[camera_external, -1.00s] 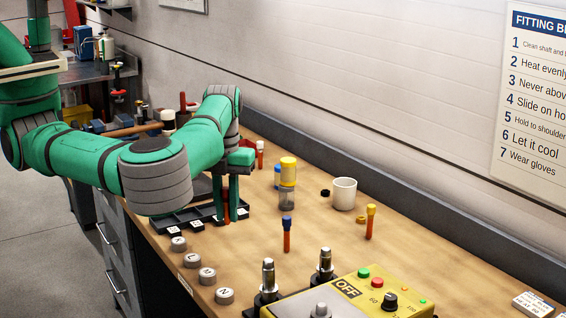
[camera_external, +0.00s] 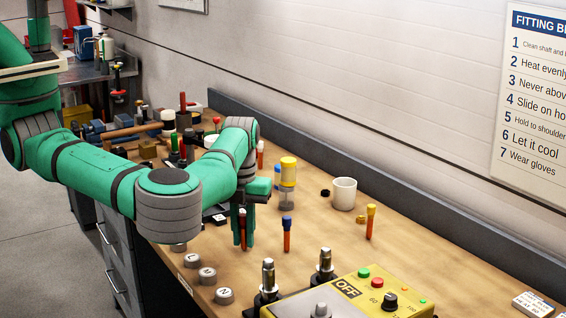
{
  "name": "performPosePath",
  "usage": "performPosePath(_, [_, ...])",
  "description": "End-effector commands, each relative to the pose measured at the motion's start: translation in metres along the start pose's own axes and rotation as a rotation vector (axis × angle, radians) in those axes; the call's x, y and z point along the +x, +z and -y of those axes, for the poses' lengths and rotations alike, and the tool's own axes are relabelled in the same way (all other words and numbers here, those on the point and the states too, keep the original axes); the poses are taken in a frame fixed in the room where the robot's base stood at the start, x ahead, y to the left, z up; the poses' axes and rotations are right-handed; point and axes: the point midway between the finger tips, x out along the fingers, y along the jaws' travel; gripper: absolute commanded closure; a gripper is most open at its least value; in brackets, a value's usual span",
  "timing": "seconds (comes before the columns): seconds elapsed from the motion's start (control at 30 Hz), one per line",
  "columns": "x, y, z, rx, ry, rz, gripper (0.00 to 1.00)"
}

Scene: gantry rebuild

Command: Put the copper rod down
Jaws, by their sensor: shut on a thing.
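My gripper (camera_external: 244,238) is shut on a thin copper-coloured rod (camera_external: 242,229) with a dark top. The rod is upright between the green fingers, over the wooden bench (camera_external: 330,245) and to the left of a standing blue-topped rod (camera_external: 287,236). The fingers hide part of the held rod. I cannot tell whether its lower end touches the bench. A yellow-topped rod (camera_external: 370,222) stands further right.
A white mug (camera_external: 344,194) and a yellow-capped cylinder (camera_external: 288,174) stand behind. A yellow control box (camera_external: 350,298) and metal posts (camera_external: 325,264) are in front. Round labelled pucks (camera_external: 207,276) line the front edge. A dark tray (camera_external: 215,216) is partly hidden by my arm.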

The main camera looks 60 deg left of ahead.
Motion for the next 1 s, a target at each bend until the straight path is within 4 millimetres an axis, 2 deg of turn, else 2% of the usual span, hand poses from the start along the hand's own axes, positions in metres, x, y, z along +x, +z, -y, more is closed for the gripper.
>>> performPosePath(0.13, [0.003,0.0,0.0,0.0,0.0,0.0,1.0])
performPosePath(0.17, [0.003,0.0,0.0,0.0,0.0,0.0,0.76])
performPosePath(0.2, [0.003,0.0,0.0,0.0,0.0,0.0,0.66])
performPosePath(0.23, [0.003,0.0,0.0,0.0,0.0,0.0,0.64])
performPosePath(0.53, [0.002,0.0,0.0,0.0,0.0,0.0,0.64])
performPosePath(0.67, [-0.008,0.0,0.0,0.0,-0.001,0.0,0.64])
performPosePath(1.0, [-0.072,0.0,0.001,0.0,-0.004,-0.001,0.64])
